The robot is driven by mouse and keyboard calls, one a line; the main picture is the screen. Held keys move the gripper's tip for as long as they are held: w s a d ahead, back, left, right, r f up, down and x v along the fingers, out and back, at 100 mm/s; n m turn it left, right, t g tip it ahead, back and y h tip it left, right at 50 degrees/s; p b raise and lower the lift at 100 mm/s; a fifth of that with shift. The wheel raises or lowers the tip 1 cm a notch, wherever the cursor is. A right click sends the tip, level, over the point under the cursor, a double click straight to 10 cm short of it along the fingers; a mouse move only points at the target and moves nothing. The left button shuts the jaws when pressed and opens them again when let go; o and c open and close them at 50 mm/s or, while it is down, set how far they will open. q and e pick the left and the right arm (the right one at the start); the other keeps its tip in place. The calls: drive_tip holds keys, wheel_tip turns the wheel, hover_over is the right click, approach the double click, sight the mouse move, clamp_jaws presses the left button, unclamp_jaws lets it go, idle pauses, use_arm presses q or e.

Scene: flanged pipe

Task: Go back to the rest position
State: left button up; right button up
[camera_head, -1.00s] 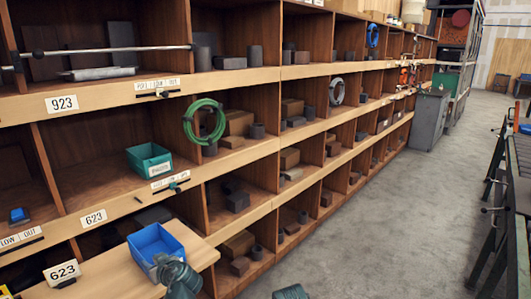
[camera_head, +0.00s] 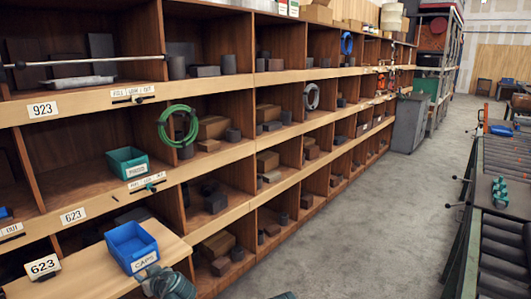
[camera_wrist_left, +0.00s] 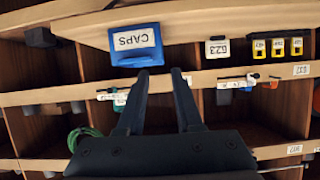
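A green ribbed piece (camera_head: 500,193), perhaps the flanged pipe, stands on the roller table at the right in the head view. My left gripper (camera_head: 160,278) is at the bottom of the head view, just in front of the blue CAPS bin (camera_head: 131,246). In the left wrist view my left gripper (camera_wrist_left: 160,71) has its two dark fingers apart with nothing between them. The blue bin (camera_wrist_left: 135,44) appears upside down beyond the fingertips.
A wooden shelf rack (camera_head: 100,191) fills the left, holding a teal bin (camera_head: 128,164) and a green hose coil (camera_head: 179,126). The blue bin stands on a protruding board beside a 623 sign (camera_head: 43,267). A grey cabinet (camera_head: 409,122) stands farther back. The concrete floor (camera_head: 370,210) is clear.

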use_arm(q)
drive_tip(key=s+d+f+m+g+h+p, duration=0.2)
drive_tip(key=s+d, duration=0.4)
drive_tip(key=d, duration=0.3)
drive_tip(key=s+d+f+m+g+h+p, duration=0.2)
drive_tip(key=s+d+m+g+h, duration=0.2)
drive_tip(key=d, duration=0.6)
drive_tip(key=s+d+f+m+g+h+p, duration=0.1)
drive_tip(key=s+d+f+m+g+h, duration=0.1)
drive_tip(key=s+d+m, duration=0.5)
drive_tip(key=s+d+f+g, duration=0.1)
drive_tip(key=d, duration=0.2)
drive_tip(key=shift+h+p, duration=0.4)
